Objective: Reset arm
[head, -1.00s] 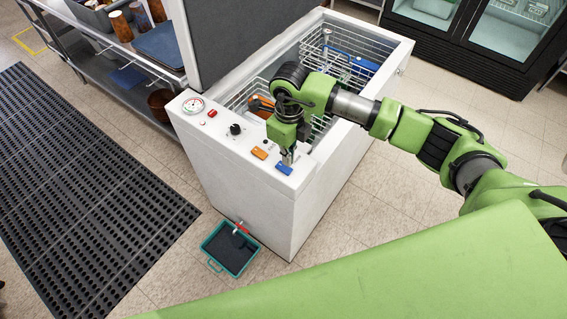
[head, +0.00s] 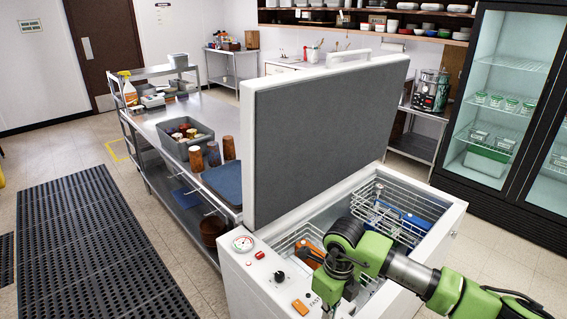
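My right arm comes in from the right and reaches over the open white chest machine (head: 262,290). My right gripper (head: 330,306) points down above the machine's front panel at the bottom edge of the head view. Its fingertips are cut off by the picture edge, so I cannot tell whether it is open or shut, or whether it touches the panel. The panel carries a dial gauge (head: 243,243), a red button (head: 260,255), a black knob (head: 279,277) and an orange switch (head: 300,307). My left gripper is not in view.
The grey-lined lid (head: 325,140) stands upright. Wire baskets (head: 395,215) with blue and orange items sit inside the chest. A steel table (head: 180,115) with bins and brown cups stands to the left. Glass-door fridges (head: 505,110) stand to the right. A black mat (head: 90,250) lies on the floor.

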